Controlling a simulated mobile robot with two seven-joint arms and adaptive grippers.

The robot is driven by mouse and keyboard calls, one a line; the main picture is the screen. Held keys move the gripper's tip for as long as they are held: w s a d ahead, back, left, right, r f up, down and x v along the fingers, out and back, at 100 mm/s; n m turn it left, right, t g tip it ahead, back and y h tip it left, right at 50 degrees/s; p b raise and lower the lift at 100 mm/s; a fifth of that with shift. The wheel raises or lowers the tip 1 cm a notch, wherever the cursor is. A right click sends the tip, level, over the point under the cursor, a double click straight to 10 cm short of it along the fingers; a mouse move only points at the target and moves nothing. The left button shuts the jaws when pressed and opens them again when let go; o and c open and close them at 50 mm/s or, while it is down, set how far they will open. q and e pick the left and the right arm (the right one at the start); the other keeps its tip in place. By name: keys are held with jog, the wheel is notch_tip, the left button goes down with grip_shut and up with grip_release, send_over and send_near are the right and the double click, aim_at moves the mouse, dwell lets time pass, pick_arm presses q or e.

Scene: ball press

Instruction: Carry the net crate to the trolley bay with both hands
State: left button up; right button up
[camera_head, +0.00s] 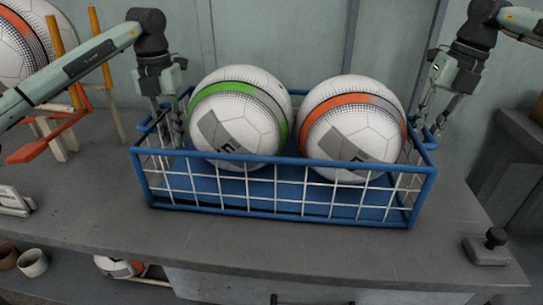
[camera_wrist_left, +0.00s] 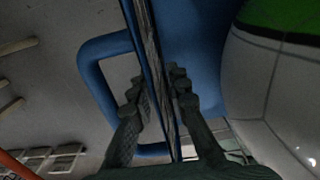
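The net crate (camera_head: 283,214), a blue frame with white mesh sides, is on the grey counter and looks level. It holds a white ball with a green band (camera_head: 240,118) and a white ball with an orange band (camera_head: 352,128). My left gripper (camera_head: 171,140) is at the crate's left end. In the left wrist view its fingers (camera_wrist_left: 160,90) lie close on both sides of the end wall, beside a blue loop handle (camera_wrist_left: 90,75). My right gripper (camera_head: 428,122) points down at the right end; its fingertips are partly hidden by the rim. The trolley bay is not identifiable.
A wooden rack with orange parts (camera_head: 60,125) and another ball (camera_head: 28,45) stand at the left. A black-knobbed block (camera_head: 487,246) sits at the counter's right front. Cups (camera_head: 33,262) and a ball (camera_head: 118,267) are on a lower shelf. The wall is close behind.

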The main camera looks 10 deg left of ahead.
pick_arm(q)
jog(key=shift+c, duration=0.5)
pick_arm(e)
jog(key=shift+c, duration=0.5)
pick_arm(q)
grip_shut()
pick_arm(e)
grip_shut()
pick_arm(q)
jog(key=shift+w+r, duration=0.1)
jog(key=shift+r, duration=0.15)
pick_arm(e)
jog(key=shift+w+r, duration=0.1)
jog(key=shift+r, duration=0.2)
